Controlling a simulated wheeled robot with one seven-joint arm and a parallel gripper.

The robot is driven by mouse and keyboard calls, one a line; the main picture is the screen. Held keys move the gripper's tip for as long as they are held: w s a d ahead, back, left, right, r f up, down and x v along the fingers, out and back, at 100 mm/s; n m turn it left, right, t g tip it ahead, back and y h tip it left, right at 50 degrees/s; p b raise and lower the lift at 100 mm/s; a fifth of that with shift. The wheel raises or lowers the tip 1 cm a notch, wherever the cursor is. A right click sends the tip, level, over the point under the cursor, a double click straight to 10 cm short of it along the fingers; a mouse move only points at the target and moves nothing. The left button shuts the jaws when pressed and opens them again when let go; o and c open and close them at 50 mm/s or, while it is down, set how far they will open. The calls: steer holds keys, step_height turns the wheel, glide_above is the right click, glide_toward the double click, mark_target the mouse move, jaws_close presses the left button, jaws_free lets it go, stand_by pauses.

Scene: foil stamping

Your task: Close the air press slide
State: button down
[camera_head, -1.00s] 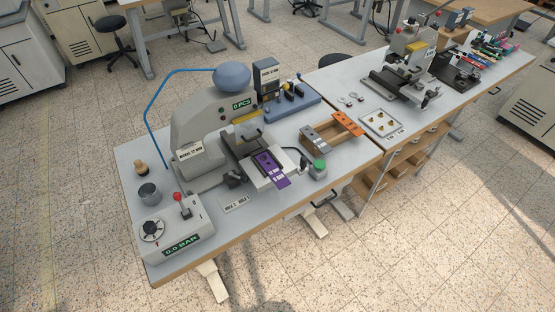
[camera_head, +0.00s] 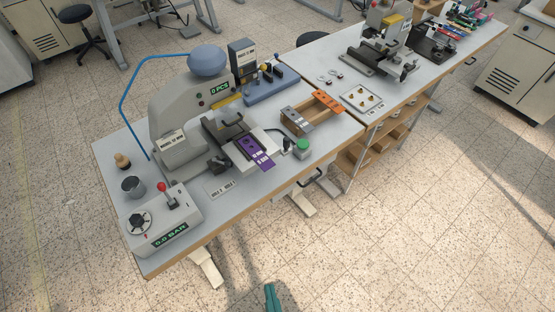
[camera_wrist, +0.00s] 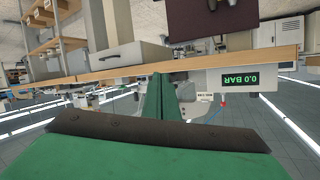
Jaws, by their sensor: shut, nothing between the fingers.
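The air press (camera_head: 168,108) is a grey C-shaped frame with a blue dome and a "0 PCS" display, standing on the near table. Its slide (camera_head: 268,139) sticks out from under the press head toward the table's front edge, with a purple piece (camera_head: 256,152) lying on it. A dark handle stands on the slide. My gripper (camera_head: 269,286) shows as a green tip at the bottom of the head view, over the floor in front of the table and apart from the slide. In the wrist view my green gripper fingers (camera_wrist: 160,80) are together and empty.
A control box (camera_head: 162,222) reading "0.0 BAR" with a red-knobbed lever stands at the front left. A green button (camera_head: 303,145) sits right of the slide. A wooden rack (camera_head: 318,108) and a second press (camera_head: 385,35) stand farther right. Floor in front is clear.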

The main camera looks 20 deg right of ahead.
steer(key=w+d+f+m+g, duration=0.2)
steer(key=w+d+f+m, duration=0.85)
steer(key=m, duration=0.65)
steer(key=w+d+r+m+t+y, duration=0.2)
steer(key=w+d+r+m+y, duration=0.3)
steer(key=r, duration=0.4)
steer(key=w+d+r+m+t+y, duration=0.2)
steer(key=w+d+r+m, duration=0.35)
steer(key=w+r, duration=0.2)
glide_toward(255, 130)
steer(key=shift+m, duration=0.25)
steer(key=s, duration=0.1)
steer(key=s+d, duration=0.1)
steer(key=s, duration=0.1)
steer(key=s+d+f, duration=0.1)
steer(key=shift+s+d+f, duration=0.1)
steer(key=shift+s+f, duration=0.05)
steer(key=shift+s, duration=0.25)
steer(key=shift+w, duration=0.1)
steer(key=x, duration=1.4)
steer(key=shift+r, duration=0.25)
